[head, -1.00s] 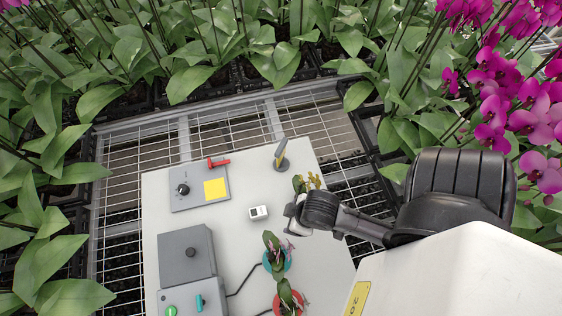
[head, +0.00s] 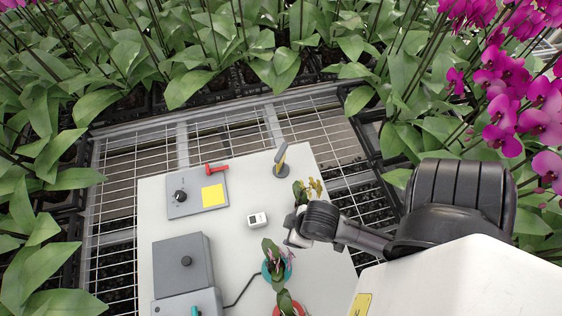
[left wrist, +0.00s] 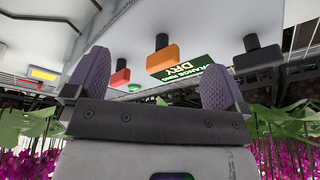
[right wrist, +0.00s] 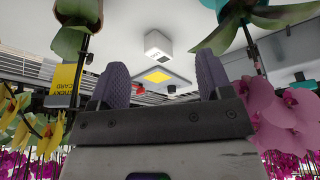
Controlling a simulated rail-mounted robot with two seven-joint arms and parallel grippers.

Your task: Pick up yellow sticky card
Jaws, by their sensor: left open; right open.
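In the head view a small upright stand (head: 281,163) with a grey and yellow top stands near the table's far right corner. In the right wrist view a yellow card lettered "sticky card" (right wrist: 64,84) shows at the left, outside my fingers. A plain yellow square (head: 213,195) lies on a grey panel; it also shows between my right fingers in the right wrist view (right wrist: 157,76). My right gripper (right wrist: 155,85) is open and empty, over the table's right side, nearer than the stand. My left gripper (left wrist: 155,85) is open and empty, seen only in its wrist view.
A white box (head: 257,219) stands mid-table. A red-handled thing (head: 217,168) lies by the panel. Potted orchids stand close to my right gripper, one in a teal pot (head: 275,272). A grey box (head: 181,263) stands at left. Dense orchid plants border the table.

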